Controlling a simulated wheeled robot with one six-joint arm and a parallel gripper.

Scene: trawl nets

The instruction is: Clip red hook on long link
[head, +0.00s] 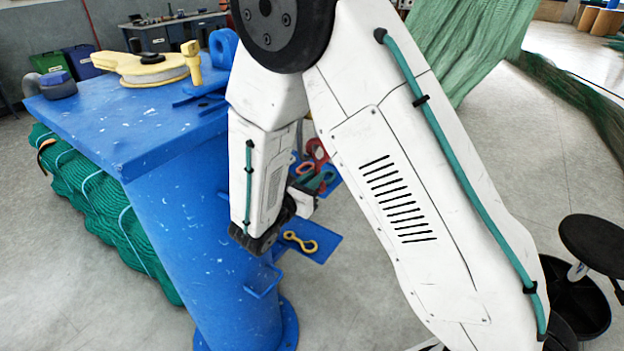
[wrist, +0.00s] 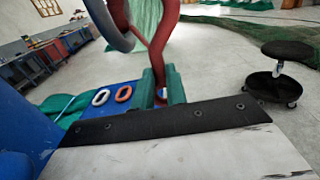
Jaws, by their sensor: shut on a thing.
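The red hook (wrist: 158,48) stands up from between the green fingers of my gripper (wrist: 161,88) in the wrist view. The fingers are shut on its lower part. A grey-blue curved link (wrist: 101,22) hangs at the top left of that view, close against or overlapping the hook; I cannot tell whether they are joined, and its upper part is cut off. In the head view the red hook (head: 317,150) shows just above my gripper (head: 318,180), partly hidden behind my arm.
A white ring (wrist: 101,97) and an orange ring (wrist: 123,93) lie on a blue plate below. A yellow hook (head: 300,241) lies on a low blue shelf (head: 325,248). The blue stand (head: 190,225) is close on the left. A black stool (head: 597,240) stands at the right.

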